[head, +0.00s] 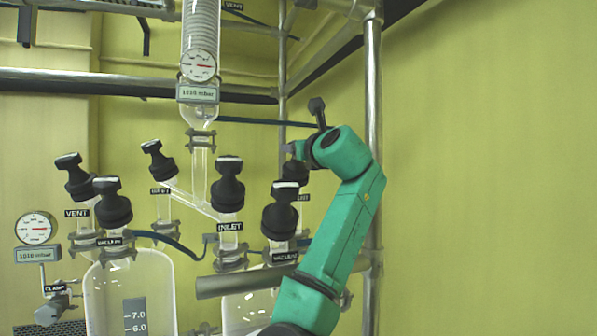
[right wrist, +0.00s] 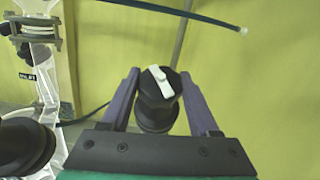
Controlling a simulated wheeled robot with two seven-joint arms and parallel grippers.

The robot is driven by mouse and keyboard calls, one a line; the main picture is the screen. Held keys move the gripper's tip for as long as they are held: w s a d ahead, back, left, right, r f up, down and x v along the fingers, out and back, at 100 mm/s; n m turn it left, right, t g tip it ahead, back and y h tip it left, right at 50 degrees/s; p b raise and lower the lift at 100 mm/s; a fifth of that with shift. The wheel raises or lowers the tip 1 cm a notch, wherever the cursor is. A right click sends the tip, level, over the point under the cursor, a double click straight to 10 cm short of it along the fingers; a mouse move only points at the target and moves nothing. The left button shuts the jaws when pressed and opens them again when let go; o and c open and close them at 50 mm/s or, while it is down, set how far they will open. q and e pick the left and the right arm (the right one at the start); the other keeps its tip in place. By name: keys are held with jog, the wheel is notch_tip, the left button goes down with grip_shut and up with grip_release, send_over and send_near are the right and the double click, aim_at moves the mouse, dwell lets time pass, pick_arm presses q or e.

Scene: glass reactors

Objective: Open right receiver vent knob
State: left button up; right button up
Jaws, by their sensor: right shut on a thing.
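The right receiver vent knob is black with a white pointer bar across its top. In the right wrist view the knob (right wrist: 157,112) sits between the two purple fingers of my right gripper (right wrist: 160,100), which is shut on it. The pointer bar is tilted a little from the line of sight. In the head view the same knob (head: 294,172) is partly hidden by my green right arm, with a partly covered label below it. My right gripper (head: 297,152) is small and partly hidden there, over the knob. My left gripper is not in view.
A black vacuum knob (head: 280,212) stands close in front, and an inlet knob (head: 229,185) is to its left. A metal post (head: 372,90) rises behind my right arm. A blue hose (head: 255,121) runs behind. Left-hand knobs (head: 75,178) and a gauge (head: 37,228) are farther away.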

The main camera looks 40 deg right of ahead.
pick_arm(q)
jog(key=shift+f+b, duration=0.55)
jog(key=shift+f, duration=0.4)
pick_arm(e)
jog(key=shift+w+f+n+y, duration=0.1)
jog(key=shift+f+n+y, duration=0.15)
jog(key=shift+n+y, duration=0.4)
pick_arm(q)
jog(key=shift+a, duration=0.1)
pick_arm(e)
jog(key=o, duration=1.3)
jog(key=shift+c, duration=0.2)
jog(key=shift+o, duration=0.6)
jog(key=shift+w+d+f, duration=0.1)
jog(key=shift+w+d, duration=0.05)
jog(key=shift+w, duration=0.15)
jog(key=shift+s, duration=0.15)
pick_arm(q)
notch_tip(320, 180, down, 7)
jog(key=b, duration=0.6)
jog(key=shift+b, duration=0.4)
pick_arm(e)
jog(key=v, duration=1.4)
jog(key=shift+s, duration=0.2)
